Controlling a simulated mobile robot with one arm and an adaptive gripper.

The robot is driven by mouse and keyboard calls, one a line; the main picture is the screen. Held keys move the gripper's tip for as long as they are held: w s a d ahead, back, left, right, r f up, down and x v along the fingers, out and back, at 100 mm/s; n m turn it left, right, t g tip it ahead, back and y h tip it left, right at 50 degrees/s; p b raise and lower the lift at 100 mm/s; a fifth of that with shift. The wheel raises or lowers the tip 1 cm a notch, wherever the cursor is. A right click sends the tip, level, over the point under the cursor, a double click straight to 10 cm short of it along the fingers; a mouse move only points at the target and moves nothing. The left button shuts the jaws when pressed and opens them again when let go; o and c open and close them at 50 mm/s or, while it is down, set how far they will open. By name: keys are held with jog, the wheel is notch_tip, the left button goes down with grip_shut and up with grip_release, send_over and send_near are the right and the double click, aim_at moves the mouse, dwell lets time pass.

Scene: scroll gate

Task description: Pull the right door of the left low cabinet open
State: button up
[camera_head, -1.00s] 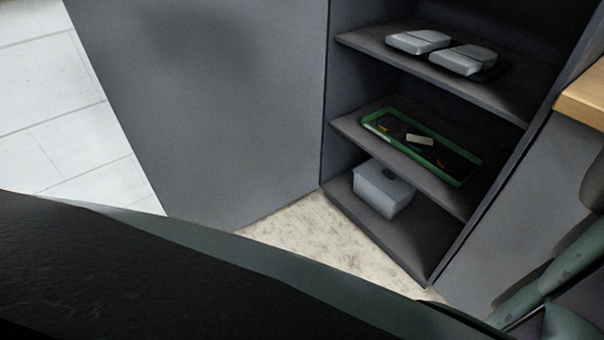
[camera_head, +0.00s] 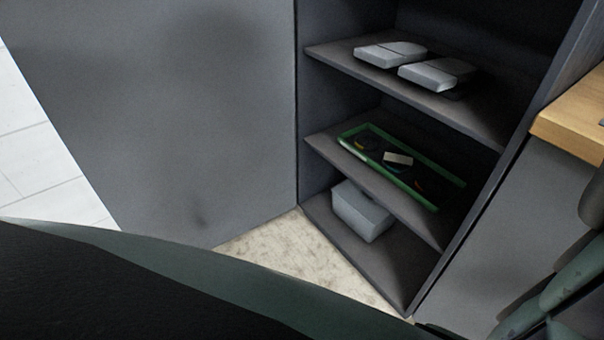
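An open grey cabinet shows its shelves (camera_head: 330,56) right of centre. A large flat grey panel (camera_head: 170,120) stands at the left and meets the left edge of the opening, like a door swung out. A narrow grey upright (camera_head: 478,180) borders the opening on the right. Beyond it is another grey panel (camera_head: 490,235) under a wooden top; I cannot tell whether it is a door or a neighbouring front. No handle is visible. My gripper is not in view; dark green parts of mine show at the lower right.
The shelves hold two light grey boxes (camera_head: 428,76), a green-rimmed tray (camera_head: 377,158) with small items, and a grey bin (camera_head: 360,212). A wooden worktop (camera_head: 570,125) juts in at the right. Beige floor (camera_head: 290,255) lies before the cabinet; white tiles (camera_head: 50,165) are at the left.

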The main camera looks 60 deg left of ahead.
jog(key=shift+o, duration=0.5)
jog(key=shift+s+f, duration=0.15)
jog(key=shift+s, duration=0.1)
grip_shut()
